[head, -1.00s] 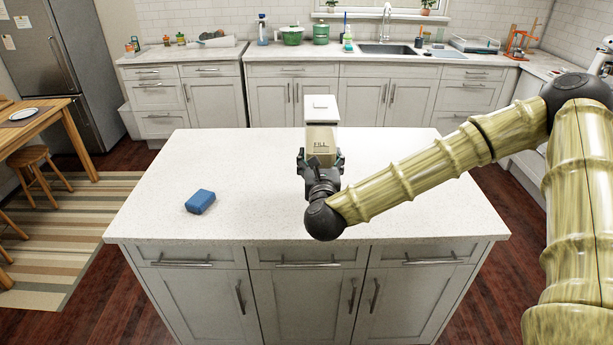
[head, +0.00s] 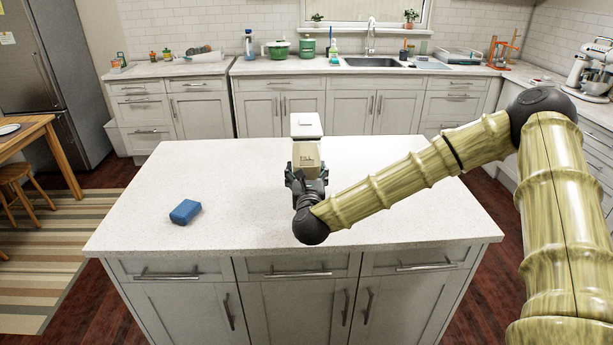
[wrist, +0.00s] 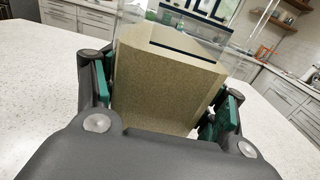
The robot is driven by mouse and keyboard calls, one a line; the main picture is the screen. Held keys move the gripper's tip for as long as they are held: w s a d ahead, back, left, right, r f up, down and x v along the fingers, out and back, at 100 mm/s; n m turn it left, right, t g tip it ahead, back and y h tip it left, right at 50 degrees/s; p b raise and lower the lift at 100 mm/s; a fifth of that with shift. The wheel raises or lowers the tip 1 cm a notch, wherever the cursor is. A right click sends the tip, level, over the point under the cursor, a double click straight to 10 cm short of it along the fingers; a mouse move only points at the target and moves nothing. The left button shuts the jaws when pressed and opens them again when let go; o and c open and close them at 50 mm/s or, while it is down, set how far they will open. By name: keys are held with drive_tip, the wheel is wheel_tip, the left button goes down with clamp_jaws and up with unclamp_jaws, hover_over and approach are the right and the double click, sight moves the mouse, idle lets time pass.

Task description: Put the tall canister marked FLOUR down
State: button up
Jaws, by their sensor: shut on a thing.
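A tall clear canister (head: 306,152) with a white lid and beige contents stands upright in my gripper (head: 306,177). My gripper is shut on it, with dark fingers and green pads on its two sides. In the wrist view the canister (wrist: 165,85) fills the space between the finger pads (wrist: 160,98). A dark line and lettering that looks like FILL show on its face; I see no FLOUR mark. It is over the white speckled island top (head: 230,170). My gripper hides its base, so I cannot tell whether it touches the top.
A blue block, perhaps a sponge (head: 185,212), lies on the island's left part. The top is clear around the canister. A back counter (head: 310,66) holds a green pot (head: 277,49), a sink and other items.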

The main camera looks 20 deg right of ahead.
drive_tip(key=p+x, duration=0.1)
drive_tip(key=x, duration=0.2)
drive_tip(key=p+x, duration=0.1)
drive_tip(key=x, duration=0.2)
drive_tip(key=p+x, duration=0.1)
drive_tip(key=x, duration=0.2)
drive_tip(key=shift+w+f, duration=0.4)
drive_tip(key=shift+w, duration=0.05)
drive_tip(key=shift+d+f+p, duration=0.1)
drive_tip(key=shift+f+p, duration=0.7)
drive_tip(key=shift+f, duration=0.95)
drive_tip(key=shift+f, duration=0.1)
drive_tip(key=o, duration=1.5)
drive_tip(key=shift+f, duration=0.1)
drive_tip(key=o, duration=0.3)
drive_tip(key=shift+s, duration=0.1)
